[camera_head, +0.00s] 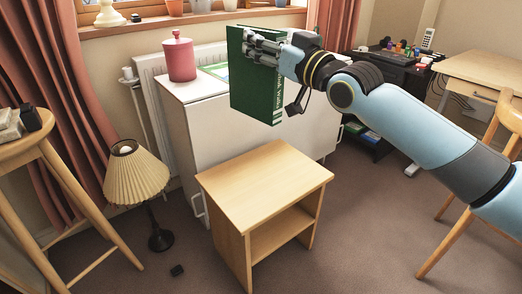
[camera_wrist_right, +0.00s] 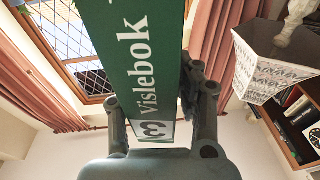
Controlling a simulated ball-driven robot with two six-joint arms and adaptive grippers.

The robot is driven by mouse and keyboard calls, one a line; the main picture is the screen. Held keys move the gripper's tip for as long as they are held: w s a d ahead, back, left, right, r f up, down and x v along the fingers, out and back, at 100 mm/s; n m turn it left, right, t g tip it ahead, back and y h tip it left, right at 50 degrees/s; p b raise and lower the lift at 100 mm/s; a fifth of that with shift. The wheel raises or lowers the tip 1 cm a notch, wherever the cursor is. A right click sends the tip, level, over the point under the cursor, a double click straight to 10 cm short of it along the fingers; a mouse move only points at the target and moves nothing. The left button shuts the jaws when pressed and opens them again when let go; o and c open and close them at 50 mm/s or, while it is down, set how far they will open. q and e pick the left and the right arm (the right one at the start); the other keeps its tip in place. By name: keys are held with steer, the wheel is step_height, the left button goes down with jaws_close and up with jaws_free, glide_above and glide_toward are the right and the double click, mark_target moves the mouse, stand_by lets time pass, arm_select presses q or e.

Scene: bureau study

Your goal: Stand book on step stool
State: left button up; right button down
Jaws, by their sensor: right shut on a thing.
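The green book (camera_head: 256,85) is upright in the head view, held in the air above and behind the step stool. My right gripper (camera_head: 262,46) is shut on its upper part. In the right wrist view the book's green spine (camera_wrist_right: 140,45), with white lettering, runs between the two fingers (camera_wrist_right: 160,110). The step stool (camera_head: 265,180) is light wood with a bare flat top and an open shelf below. The book is apart from the stool top. My left gripper is in neither view.
A white cabinet (camera_head: 215,135) stands behind the stool, with a pink canister (camera_head: 179,57) on top. A pleated lamp (camera_head: 135,178) stands left of the stool, near a round wooden stool (camera_head: 18,148). A wooden chair (camera_head: 480,190) is at the right. Carpet in front is mostly clear.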

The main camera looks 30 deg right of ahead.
steer(key=w+d+f+m+h+b, duration=0.1)
steer(key=w+d+f+h+b, duration=0.3)
steer(key=d+f+b, duration=1.1)
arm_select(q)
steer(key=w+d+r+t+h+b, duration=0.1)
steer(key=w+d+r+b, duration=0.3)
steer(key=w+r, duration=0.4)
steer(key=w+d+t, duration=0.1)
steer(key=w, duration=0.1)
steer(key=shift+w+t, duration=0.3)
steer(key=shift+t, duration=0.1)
arm_select(e)
steer(key=w+a+f, duration=0.2)
steer(key=a+f, duration=0.2)
steer(key=f, duration=0.3)
steer(key=w+a+f+y, duration=0.1)
steer(key=w+a+f, duration=0.2)
steer(key=a+f, duration=0.2)
step_height(320, 180, down, 3)
steer(key=shift+w+f, duration=0.2)
steer(key=shift+w, duration=0.1)
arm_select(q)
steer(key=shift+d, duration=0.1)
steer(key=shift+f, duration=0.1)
arm_select(e)
steer(key=c, duration=1)
jaws_free()
steer(key=shift+f, duration=0.15)
